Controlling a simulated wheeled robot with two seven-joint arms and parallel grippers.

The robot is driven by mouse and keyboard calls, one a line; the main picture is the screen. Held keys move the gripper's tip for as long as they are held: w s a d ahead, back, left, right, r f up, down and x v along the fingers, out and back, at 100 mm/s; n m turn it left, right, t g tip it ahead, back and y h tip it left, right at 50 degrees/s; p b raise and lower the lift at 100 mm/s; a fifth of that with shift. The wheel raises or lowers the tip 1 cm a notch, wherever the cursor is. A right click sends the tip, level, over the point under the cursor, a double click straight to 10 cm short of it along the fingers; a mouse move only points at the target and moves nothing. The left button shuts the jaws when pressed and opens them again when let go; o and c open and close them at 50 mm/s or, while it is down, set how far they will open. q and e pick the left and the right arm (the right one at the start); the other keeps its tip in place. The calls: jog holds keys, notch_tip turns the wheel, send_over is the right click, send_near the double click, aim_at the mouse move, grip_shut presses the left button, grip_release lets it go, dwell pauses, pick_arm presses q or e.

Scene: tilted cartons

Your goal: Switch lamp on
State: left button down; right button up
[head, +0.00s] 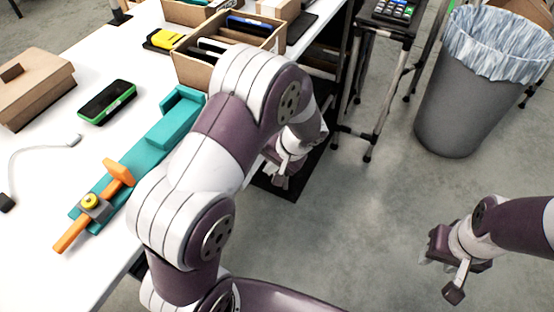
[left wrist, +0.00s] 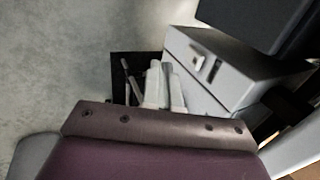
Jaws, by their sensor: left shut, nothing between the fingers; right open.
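I cannot make out a lamp for certain in either view. In the left wrist view a pale grey box (left wrist: 235,75) has a small raised white piece and a dark slot on its face; I cannot tell whether these are a switch. My left gripper (head: 283,178) is shut and empty, past the table's right edge and low over the floor side, partly hidden by my own arm. Its pale fingers (left wrist: 164,85) show in the left wrist view, just left of the grey box, seemingly apart from it. My right gripper (head: 455,272) is open and empty over the floor at the right.
The white table (head: 60,165) holds a cardboard box (head: 35,85), a green-edged phone (head: 107,101), a teal holder (head: 160,140) with an orange tool, and a divided carton (head: 200,72). A lined bin (head: 455,110) and a small stand (head: 375,80) are beyond clear floor.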

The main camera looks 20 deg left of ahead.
pick_arm(q)
jog(key=shift+w+a+f, duration=0.1)
jog(key=shift+a+f, duration=0.2)
jog(key=shift+a, duration=0.55)
jog(key=shift+w+a+f, duration=0.1)
jog(key=shift+a+f, duration=0.15)
jog(key=shift+a, duration=0.55)
jog(key=shift+a+f, duration=0.3)
jog(key=shift+a, duration=0.55)
jog(key=shift+a+r+h+p, duration=0.25)
jog(key=shift+a+h+p, duration=0.25)
jog(key=shift+p, duration=0.75)
jog(key=shift+r, duration=0.1)
jog(key=shift+r+p, duration=0.55)
jog(key=shift+r, duration=0.05)
